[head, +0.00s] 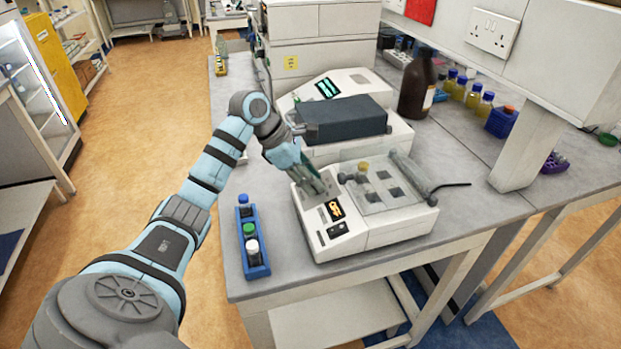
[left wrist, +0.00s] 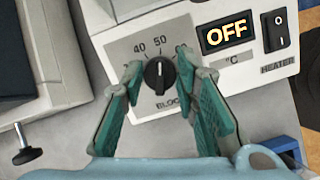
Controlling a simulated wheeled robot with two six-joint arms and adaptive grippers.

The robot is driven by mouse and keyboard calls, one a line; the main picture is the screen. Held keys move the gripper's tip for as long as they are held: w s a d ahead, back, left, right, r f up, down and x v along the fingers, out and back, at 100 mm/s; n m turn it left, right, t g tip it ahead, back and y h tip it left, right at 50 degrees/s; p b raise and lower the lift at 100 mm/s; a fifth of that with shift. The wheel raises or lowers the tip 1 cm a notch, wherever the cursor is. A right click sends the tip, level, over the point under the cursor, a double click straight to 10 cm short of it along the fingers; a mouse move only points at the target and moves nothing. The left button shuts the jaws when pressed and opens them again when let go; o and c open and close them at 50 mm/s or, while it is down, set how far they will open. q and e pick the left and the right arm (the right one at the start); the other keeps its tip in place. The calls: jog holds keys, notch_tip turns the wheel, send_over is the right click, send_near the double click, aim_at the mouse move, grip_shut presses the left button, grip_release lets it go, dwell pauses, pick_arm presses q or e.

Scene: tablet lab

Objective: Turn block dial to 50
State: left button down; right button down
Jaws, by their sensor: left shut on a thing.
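The block dial (left wrist: 159,74) is a small black knob on the grey-white front panel of the heater unit (head: 385,233). In the left wrist view its light pointer mark faces up, between the printed 40 and 50. My left gripper (head: 321,190) reaches down to the panel, and in the left wrist view its teal fingers (left wrist: 159,85) stand on either side of the dial, shut on it. In the head view the fingers hide the dial. The display (left wrist: 227,33) beside it reads OFF. My right gripper is not in view.
A blue rack (head: 252,238) with several capped vials stands left of the unit. A larger instrument (head: 345,110) with a dark block sits behind. A brown bottle (head: 416,84) and small bottles stand further back right. The heater switch (left wrist: 275,31) is right of the display.

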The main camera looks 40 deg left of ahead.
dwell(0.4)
pick_arm(q)
jog(key=c, duration=1.7)
grip_release()
jog(key=o, duration=0.3)
jog(key=shift+w+d, duration=0.1)
jog(key=shift+o, duration=0.2)
jog(key=v, duration=1.2)
jog(key=shift+w, duration=0.1)
